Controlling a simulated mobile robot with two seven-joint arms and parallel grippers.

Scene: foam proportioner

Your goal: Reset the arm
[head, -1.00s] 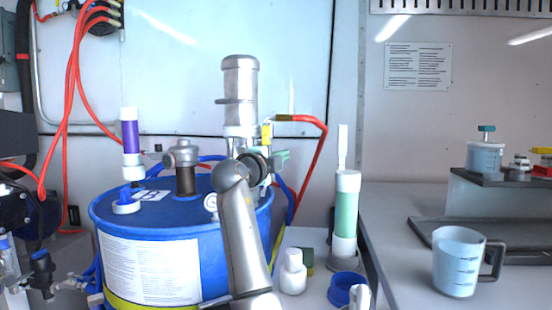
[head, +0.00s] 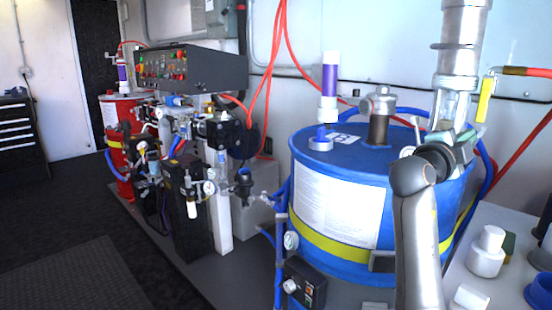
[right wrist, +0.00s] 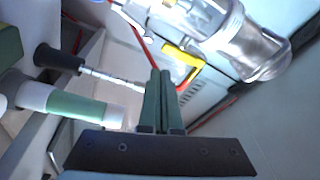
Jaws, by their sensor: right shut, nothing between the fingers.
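My right arm (head: 418,245) rises from the bottom right of the head view, in front of the blue drum (head: 310,232). My right gripper (head: 466,140) is near the drum's right rim, just below the clear and metal cylinder (head: 460,60) of the pump. Whether it touches anything there I cannot tell. In the right wrist view its two green fingers (right wrist: 159,88) are together and empty. The metal cylinder (right wrist: 255,52) and a yellow lever (right wrist: 182,58) show beyond the fingertips. My left gripper is in neither view.
A purple-banded tube (head: 330,85) stands on the drum's lid beside a metal fitting (head: 379,115). White bottles (head: 487,252) and a blue ring (head: 541,292) sit on the right bench. A control panel (head: 185,68), pumps and a red drum (head: 118,110) stand left. The dark floor is open.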

